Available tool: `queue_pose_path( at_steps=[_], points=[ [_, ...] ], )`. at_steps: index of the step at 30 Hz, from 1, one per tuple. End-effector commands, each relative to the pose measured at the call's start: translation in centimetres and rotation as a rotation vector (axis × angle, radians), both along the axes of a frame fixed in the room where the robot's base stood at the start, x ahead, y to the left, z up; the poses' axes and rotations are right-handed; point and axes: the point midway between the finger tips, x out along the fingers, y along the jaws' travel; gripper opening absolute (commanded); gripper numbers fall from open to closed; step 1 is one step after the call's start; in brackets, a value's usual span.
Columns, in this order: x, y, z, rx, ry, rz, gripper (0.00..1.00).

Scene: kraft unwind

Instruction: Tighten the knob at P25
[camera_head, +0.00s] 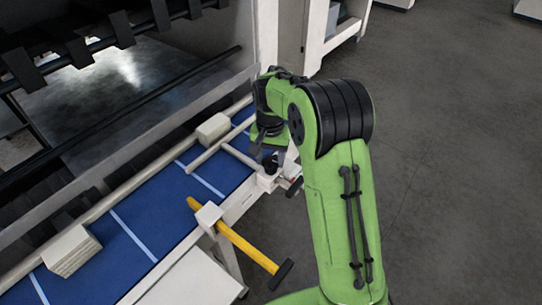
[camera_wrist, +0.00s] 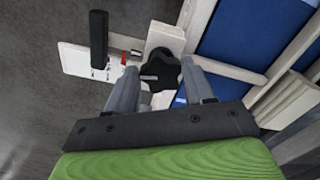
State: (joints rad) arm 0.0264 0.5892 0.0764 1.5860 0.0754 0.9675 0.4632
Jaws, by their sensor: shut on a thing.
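In the wrist view a black lobed star knob (camera_wrist: 160,70) sits on a pale block at the edge of the blue bed. My gripper (camera_wrist: 160,84) has one finger on each side of the knob and is shut on it. A white label plate (camera_wrist: 82,62) with small print and a red mark lies left of the knob; the print is too small to read. In the head view my green arm reaches down to the bed's right edge, and my gripper (camera_head: 270,165) and the knob are mostly hidden there.
A black handle (camera_wrist: 98,38) stands close left of the knob. In the head view a yellow bar with a black end (camera_head: 245,247) sticks out from the front edge. Pale blocks (camera_head: 72,251) and rails lie on the blue bed (camera_head: 135,235). The floor at right is clear.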

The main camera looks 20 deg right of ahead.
Motion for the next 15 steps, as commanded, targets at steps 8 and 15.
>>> queue_pose_path(
  at_steps=[8,15],
  points=[
    [0.32,0.11,0.41,0.002,-0.013,-0.13,0.22],
    [0.35,0.18,0.42,0.002,-0.013,-0.172,0.22]
  ],
)
